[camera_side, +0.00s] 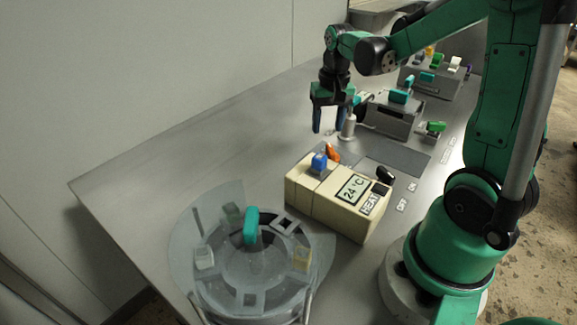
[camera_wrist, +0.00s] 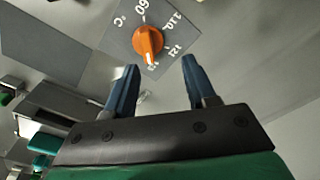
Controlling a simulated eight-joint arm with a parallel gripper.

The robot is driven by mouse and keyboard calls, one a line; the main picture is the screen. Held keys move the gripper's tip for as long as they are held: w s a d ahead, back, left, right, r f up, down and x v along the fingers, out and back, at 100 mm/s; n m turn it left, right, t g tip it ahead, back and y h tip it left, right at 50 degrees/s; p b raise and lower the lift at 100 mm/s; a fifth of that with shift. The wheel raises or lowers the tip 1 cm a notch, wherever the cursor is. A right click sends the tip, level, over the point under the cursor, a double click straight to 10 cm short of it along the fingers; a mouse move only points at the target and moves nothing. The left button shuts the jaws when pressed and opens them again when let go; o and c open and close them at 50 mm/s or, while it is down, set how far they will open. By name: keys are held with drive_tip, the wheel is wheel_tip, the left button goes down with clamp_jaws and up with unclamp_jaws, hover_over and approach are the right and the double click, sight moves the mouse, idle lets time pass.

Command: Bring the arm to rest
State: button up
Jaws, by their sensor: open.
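My gripper (camera_side: 330,119) is open and empty, pointing down above the grey table (camera_side: 180,150). In the wrist view its two blue fingers (camera_wrist: 156,82) are spread apart. An orange dial knob (camera_wrist: 148,41) on a grey plate with temperature numbers lies just beyond the fingertips. The fingers look apart from the knob. In the side view the orange knob (camera_side: 333,152) sits behind the cream box, below and near my gripper.
The cream box (camera_side: 328,196) has a blue block on top and a display reading 24 °C. A round glassy vessel (camera_side: 250,262) with a teal handle stands at the front. Grey units (camera_side: 394,116) with teal and green parts stand at the back right. The left table is clear.

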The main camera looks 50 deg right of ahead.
drive_tip(key=a+r+n+t, duration=0.1)
drive_tip(key=a, duration=0.1)
drive_tip(key=a+r+n+t, duration=0.1)
drive_tip(key=a, duration=0.2)
drive_tip(key=a+r+n, duration=0.1)
drive_tip(key=a+r, duration=0.1)
drive_tip(key=a, duration=0.1)
drive_tip(key=shift+s+a+n+t+h, duration=0.1)
drive_tip(key=shift+n+t+h, duration=0.3)
drive_tip(key=s+a+r+n+t+y, duration=0.1)
drive_tip(key=s+a+n+t, duration=0.1)
drive_tip(key=a, duration=0.5)
drive_tip(key=shift+a+n+t, duration=0.25)
drive_tip(key=shift+n+t, duration=0.65)
drive_tip(key=shift+n, duration=0.3)
